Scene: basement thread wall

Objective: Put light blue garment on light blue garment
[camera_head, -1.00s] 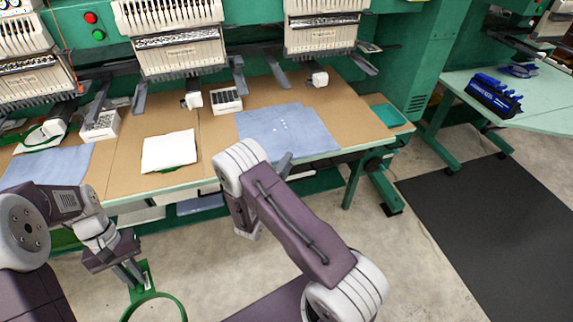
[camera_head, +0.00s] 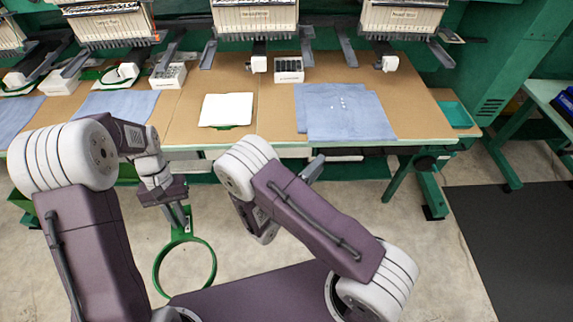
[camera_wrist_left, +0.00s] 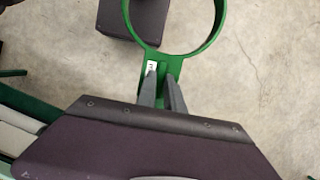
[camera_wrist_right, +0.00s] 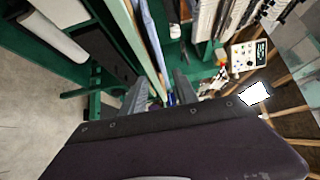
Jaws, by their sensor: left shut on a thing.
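A light blue garment (camera_head: 350,117) lies flat on the brown worktable at the right, with what looks like a second layer overlapping at its upper left and small white marks on it. Another light blue garment (camera_head: 118,104) lies further left, and one more (camera_head: 14,115) is at the left edge. My left gripper (camera_head: 182,214) is shut on the handle of a green hoop (camera_head: 214,267), held over the floor in front of the table; the hoop also shows in the left wrist view (camera_wrist_left: 170,65). My right gripper (camera_wrist_right: 162,88) is open and empty near the table's front edge, partly hidden by my arm in the head view.
A white cloth on a green hoop (camera_head: 227,108) lies between the garments. White boxes (camera_head: 289,69) stand along the back under the embroidery heads (camera_head: 255,18). A teal tray (camera_head: 455,114) is at the table's right end. Bare table shows right of the garment.

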